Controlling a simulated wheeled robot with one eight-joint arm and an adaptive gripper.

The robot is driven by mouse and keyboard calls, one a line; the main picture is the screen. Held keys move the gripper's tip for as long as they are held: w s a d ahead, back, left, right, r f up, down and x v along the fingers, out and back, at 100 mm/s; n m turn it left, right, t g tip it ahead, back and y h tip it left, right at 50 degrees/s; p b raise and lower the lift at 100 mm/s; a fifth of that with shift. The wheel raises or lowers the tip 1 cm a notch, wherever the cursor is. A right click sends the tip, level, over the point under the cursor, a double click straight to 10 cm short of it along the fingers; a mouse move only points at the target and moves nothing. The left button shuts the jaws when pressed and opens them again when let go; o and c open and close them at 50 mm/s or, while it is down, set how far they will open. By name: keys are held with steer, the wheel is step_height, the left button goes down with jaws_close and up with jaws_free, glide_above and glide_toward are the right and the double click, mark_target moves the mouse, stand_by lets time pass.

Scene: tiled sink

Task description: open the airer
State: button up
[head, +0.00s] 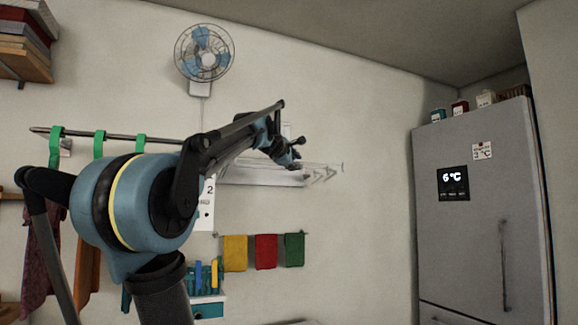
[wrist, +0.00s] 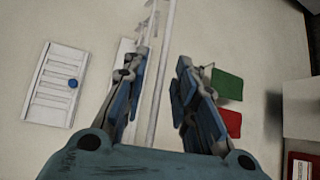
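The airer (head: 262,178) is a white wall-mounted rack in the middle of the head view. Thin wire arms show at its right end, and my arm hides part of it. In the wrist view, the airer (wrist: 163,50) appears as a long pale rail running up the picture, seen in the gap between my fingers. My gripper (head: 297,152) is by the airer's upper right part in the head view. In the wrist view my gripper (wrist: 162,65) has its two blue fingers spread apart, with nothing clamped. I cannot tell whether a finger touches the rail.
A wall fan (head: 203,55) hangs above. A rail with green loops (head: 98,145) is at the left. Yellow (head: 235,253), red (head: 266,251) and green (head: 294,249) cloths hang below the airer. A grey fridge (head: 480,200) stands at the right. The wall between airer and fridge is bare.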

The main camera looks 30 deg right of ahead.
steer(key=v, duration=1.2)
steer(key=shift+a+f, duration=0.1)
stand_by(0.4)
